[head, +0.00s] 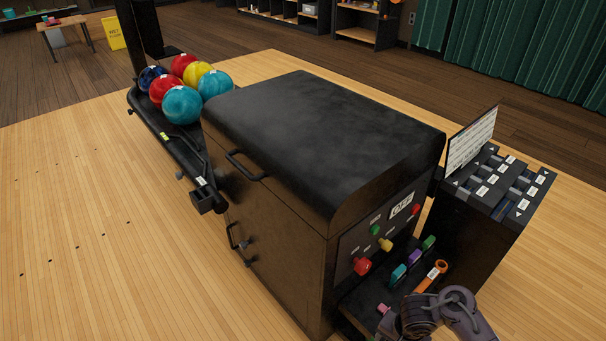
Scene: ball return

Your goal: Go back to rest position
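The black ball return machine (320,140) stands in the middle of the head view. Several bowling balls, teal, red, yellow and dark blue, sit on its rack (172,147) at the back left. My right gripper (397,322) is at the bottom right, low beside the machine's front shelf. Its fingers are small and partly hidden, so I cannot tell if it is open or holds anything. A small pink piece (384,309) shows right at its tip. My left gripper is not in view.
The control panel has a red knob (363,266). Teal (398,273), purple (414,257) and green (429,243) pieces and an orange tool (431,275) lie on the shelf. A black stand (480,225) with labelled slots is at right. The wooden floor at left is clear.

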